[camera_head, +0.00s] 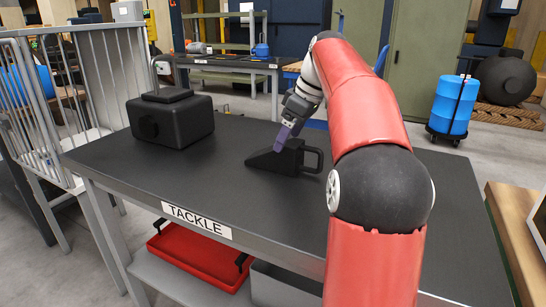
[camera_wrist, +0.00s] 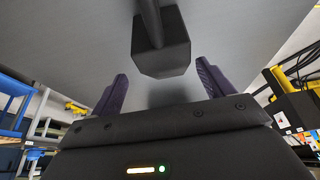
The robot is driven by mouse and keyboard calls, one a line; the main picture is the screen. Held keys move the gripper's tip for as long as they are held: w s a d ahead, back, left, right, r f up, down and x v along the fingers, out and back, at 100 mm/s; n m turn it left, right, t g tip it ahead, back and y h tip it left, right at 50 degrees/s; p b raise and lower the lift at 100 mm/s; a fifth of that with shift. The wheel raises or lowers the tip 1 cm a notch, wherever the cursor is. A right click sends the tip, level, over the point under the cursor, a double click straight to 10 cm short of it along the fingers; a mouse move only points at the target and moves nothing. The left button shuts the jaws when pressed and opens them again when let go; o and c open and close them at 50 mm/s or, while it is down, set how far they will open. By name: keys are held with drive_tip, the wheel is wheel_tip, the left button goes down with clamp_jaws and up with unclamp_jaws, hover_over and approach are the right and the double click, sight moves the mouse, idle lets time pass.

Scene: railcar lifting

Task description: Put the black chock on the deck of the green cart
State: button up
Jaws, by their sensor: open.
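The black chock (camera_head: 275,161), a wedge with a loop handle on its right side, sits on the dark top of the table labelled TACKLE (camera_head: 120,160). My gripper (camera_head: 282,138) is at the chock, its purple fingers pointing down by the chock's upper part. In the wrist view the chock (camera_wrist: 160,50) shows ahead of the gap between the two spread fingers (camera_wrist: 160,90). My gripper is open and holds nothing. Whether a finger touches the chock cannot be told. No green cart can be made out in either view.
A black box-shaped object (camera_head: 172,120) stands on the table left of the chock. A red tray (camera_head: 200,258) lies on the shelf below. A barred metal cage (camera_head: 90,90) stands at the left. A blue barrel (camera_head: 453,105) stands at the back right. The table's front middle is clear.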

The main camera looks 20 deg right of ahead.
drive_tip(key=x, duration=0.4)
drive_tip(key=shift+s+a+f+b, duration=0.1)
drive_tip(key=shift+a+f+b, duration=0.25)
drive_tip(key=shift+a, duration=0.1)
drive_tip(key=shift+w+a+f, duration=0.1)
drive_tip(key=shift+w+f, duration=0.1)
drive_tip(key=shift+f, duration=0.3)
drive_tip(key=c, duration=1.3)
drive_tip(key=shift+r, duration=0.1)
drive_tip(key=c, duration=0.3)
drive_tip(key=shift+r, duration=0.1)
